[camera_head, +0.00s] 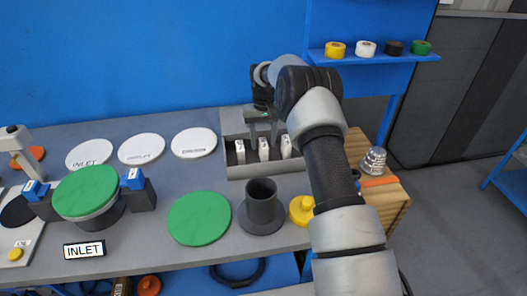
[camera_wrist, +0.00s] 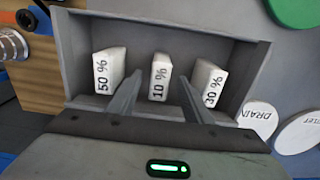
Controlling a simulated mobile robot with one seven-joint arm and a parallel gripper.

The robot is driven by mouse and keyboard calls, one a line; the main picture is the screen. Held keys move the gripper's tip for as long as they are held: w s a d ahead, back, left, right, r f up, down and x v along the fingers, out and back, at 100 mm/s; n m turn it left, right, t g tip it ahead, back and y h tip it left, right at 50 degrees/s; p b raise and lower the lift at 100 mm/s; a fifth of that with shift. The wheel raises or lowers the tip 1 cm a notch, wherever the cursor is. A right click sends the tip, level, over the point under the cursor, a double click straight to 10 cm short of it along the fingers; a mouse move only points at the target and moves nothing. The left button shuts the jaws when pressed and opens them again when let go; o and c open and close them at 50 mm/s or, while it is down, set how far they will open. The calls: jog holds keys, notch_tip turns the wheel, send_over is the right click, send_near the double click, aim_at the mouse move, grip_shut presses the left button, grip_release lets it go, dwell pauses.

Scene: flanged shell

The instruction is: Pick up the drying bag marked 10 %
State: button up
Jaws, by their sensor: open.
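The drying bag marked 10 % (camera_wrist: 160,77) is a white upright block in the middle of a grey tray (camera_wrist: 251,58), seen in the wrist view. The bag marked 50 % (camera_wrist: 108,70) stands to its left and the bag marked 30 % (camera_wrist: 208,82) to its right. My gripper (camera_wrist: 160,92) is open, with one finger on each side of the 10 % bag; I cannot tell whether the fingers touch it. In the head view the tray (camera_head: 236,172) holds three white bags, the middle one (camera_head: 263,149) below my gripper (camera_head: 262,118).
White discs (camera_head: 194,143) lie left of the tray on the grey bench. A green disc (camera_head: 199,218), a dark flanged shell (camera_head: 262,207) and a yellow part (camera_head: 302,210) stand in front. A wooden block (camera_head: 391,206) is at the right. Tape rolls sit on a blue shelf (camera_head: 385,59).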

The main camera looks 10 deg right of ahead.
jog(key=shift+f, duration=0.8)
grip_shut()
